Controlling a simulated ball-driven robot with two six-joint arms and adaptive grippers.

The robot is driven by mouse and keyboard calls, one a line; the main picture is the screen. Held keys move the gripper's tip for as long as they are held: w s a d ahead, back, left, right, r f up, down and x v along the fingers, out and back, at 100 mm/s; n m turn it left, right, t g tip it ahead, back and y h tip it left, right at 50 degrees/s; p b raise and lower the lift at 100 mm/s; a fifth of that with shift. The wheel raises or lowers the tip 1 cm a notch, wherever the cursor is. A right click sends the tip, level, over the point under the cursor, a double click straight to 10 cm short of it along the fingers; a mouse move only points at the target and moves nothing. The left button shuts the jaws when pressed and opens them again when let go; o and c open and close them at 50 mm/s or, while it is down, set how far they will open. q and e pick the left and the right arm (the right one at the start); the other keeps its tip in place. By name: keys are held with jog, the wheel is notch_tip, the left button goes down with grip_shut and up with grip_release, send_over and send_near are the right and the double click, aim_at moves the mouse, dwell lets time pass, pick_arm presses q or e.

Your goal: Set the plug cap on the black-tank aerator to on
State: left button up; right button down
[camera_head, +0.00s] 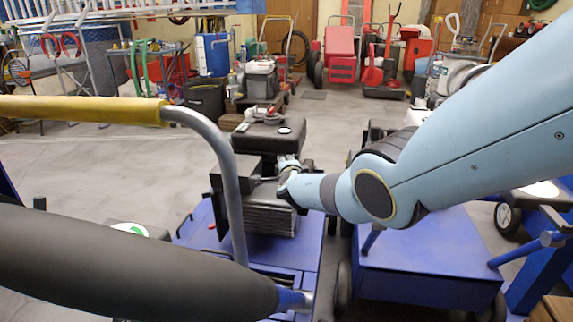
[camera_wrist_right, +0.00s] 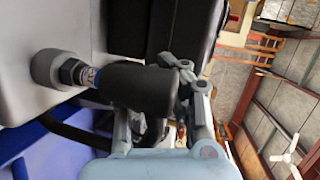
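The black-tank aerator (camera_head: 312,262) stands at the centre of the head view, with a blue deck and a dark engine block. In the right wrist view a black cylindrical plug cap (camera_wrist_right: 140,88) lies in line with the spark plug (camera_wrist_right: 72,72). A short pale and blue stretch of the plug shows between its metal hex and the cap. My right gripper (camera_wrist_right: 165,95) is at the cap, its links on either side; the cap hides part of it, so its hold is unclear. In the head view it is at the engine's right side, mostly hidden. My left gripper is not in view.
A yellow-and-silver handlebar (camera_head: 232,190) and a dark padded bar cross the left foreground. Another blue machine (camera_head: 425,262) stands close on the right. Grey floor (camera_head: 90,180) is open to the left; equipment lines the back.

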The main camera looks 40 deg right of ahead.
jog(key=shift+s+f, duration=0.1)
jog(key=shift+f, duration=0.1)
jog(key=c, duration=1.1)
grip_release()
jog(key=shift+r, duration=0.1)
jog(key=shift+c, duration=0.2)
jog(key=shift+r, duration=0.1)
